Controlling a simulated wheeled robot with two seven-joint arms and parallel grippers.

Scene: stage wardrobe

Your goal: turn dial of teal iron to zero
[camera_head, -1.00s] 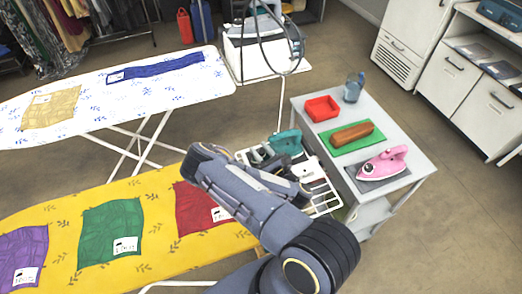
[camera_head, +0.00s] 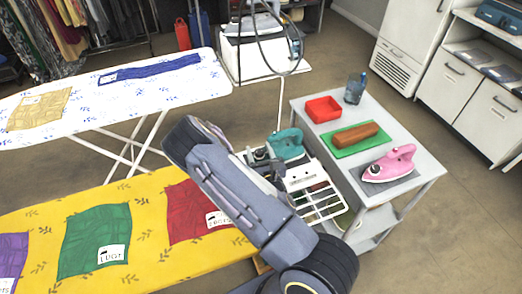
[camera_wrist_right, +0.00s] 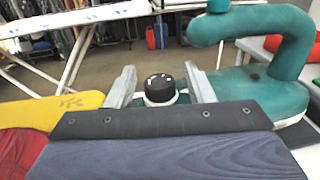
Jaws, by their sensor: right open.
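The teal iron (camera_head: 287,144) sits on the white wire rack (camera_head: 318,203) at the right end of the yellow ironing board. In the right wrist view the teal iron (camera_wrist_right: 262,92) fills the right side, its curved handle raised. Its black dial (camera_wrist_right: 160,88) with pale marks stands on a light base. My right gripper (camera_wrist_right: 162,86) is open, with one finger on each side of the dial and gaps visible between. In the head view my right gripper (camera_head: 262,157) is beside the iron, partly hidden by my own arm. My left gripper is not in view.
The yellow board (camera_head: 150,225) holds several folded cloths. A grey side table (camera_head: 408,160) to the right carries a red tray (camera_head: 323,109), a brown block on a green mat (camera_head: 355,139), a cup and a pink iron (camera_head: 390,164). A white ironing board (camera_head: 120,100) stands behind.

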